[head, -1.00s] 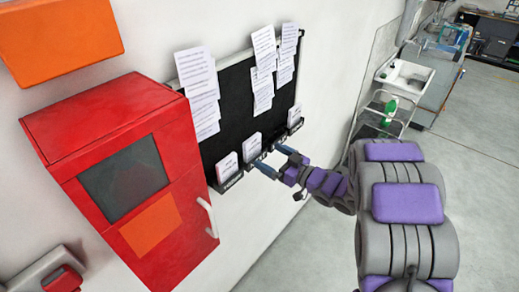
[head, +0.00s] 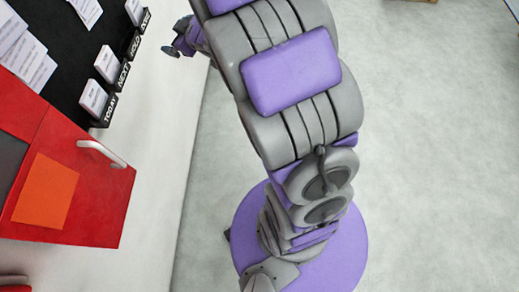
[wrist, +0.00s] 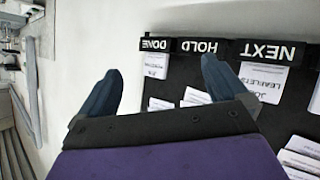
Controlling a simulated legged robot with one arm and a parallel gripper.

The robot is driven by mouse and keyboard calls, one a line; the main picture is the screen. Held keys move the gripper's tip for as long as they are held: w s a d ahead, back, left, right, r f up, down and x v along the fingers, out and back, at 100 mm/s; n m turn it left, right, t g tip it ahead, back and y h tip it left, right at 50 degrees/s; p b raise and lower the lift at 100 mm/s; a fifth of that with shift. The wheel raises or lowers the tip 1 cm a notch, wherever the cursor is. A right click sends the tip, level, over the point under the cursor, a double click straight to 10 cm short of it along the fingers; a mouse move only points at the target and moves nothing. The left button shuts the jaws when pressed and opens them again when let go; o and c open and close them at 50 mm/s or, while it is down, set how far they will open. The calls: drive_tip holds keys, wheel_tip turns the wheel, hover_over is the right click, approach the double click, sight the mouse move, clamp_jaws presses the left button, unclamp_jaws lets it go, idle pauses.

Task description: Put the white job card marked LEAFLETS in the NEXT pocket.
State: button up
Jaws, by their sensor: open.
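The white job card marked LEAFLETS (wrist: 262,84) stands in the NEXT pocket (wrist: 266,51), its print upside down in the wrist view. In the head view a white card (head: 106,64) stands at the NEXT pocket (head: 122,76). My gripper (wrist: 160,66) is open, with its two dark blue fingers spread and nothing held between them. In the head view my gripper (head: 170,50) is to the right of the pocket row, apart from the card.
The HOLD pocket (wrist: 199,47) shows no card. White cards stand in the DONE pocket (wrist: 158,45) and the TODAY pocket (head: 105,111). Printed sheets (head: 20,50) hang on the black board. A red cabinet (head: 95,205) with a handle juts out nearby. Floor at right is clear.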

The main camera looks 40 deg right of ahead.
drive_tip(key=s+d+r+m+g+h, duration=0.1)
drive_tip(key=s+d+m+g+h, duration=0.25)
drive_tip(key=s, duration=0.45)
drive_tip(key=s+d+r+m+g+h, duration=0.1)
drive_tip(key=s+d+m+g+h, duration=0.2)
drive_tip(key=s, duration=0.5)
drive_tip(key=s+a+g+y, duration=0.1)
drive_tip(key=s+a+g, duration=0.2)
drive_tip(key=s, duration=1.1)
drive_tip(key=s+a+g+y, duration=0.2)
drive_tip(key=s+a+g, duration=0.2)
drive_tip(key=s, duration=1)
drive_tip(key=shift+s+a, duration=0.3)
drive_tip(key=shift+a, duration=0.85)
drive_tip(key=shift+r+y, duration=0.1)
drive_tip(key=shift+y, duration=0.15)
